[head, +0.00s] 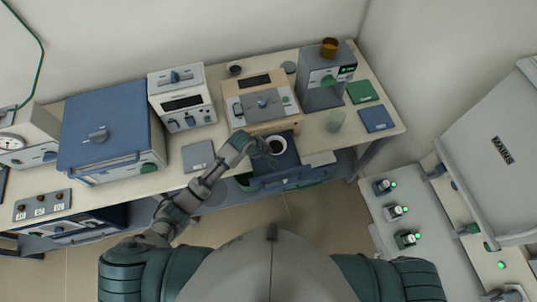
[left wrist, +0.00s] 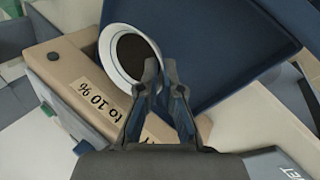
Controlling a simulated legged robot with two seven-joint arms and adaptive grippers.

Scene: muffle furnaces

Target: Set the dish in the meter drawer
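The dish (head: 277,145) is a small white round bowl with dark contents. In the head view it is at the back of the blue open drawer (head: 285,178), close to the front of the beige meter (head: 283,126). My left gripper (head: 264,148) is at the dish's left side. In the left wrist view the dish (left wrist: 103,45) overlaps the drawer (left wrist: 215,45) and the meter's labelled front (left wrist: 60,75). The gripper's fingertips (left wrist: 165,76) are apart at the dish's rim; firm contact cannot be made out. My right gripper is out of view.
Green (head: 362,92) and blue (head: 376,119) pads lie at the right end. A grey pad (head: 198,156) lies left of the drawer. A blue furnace (head: 112,125) stands further left.

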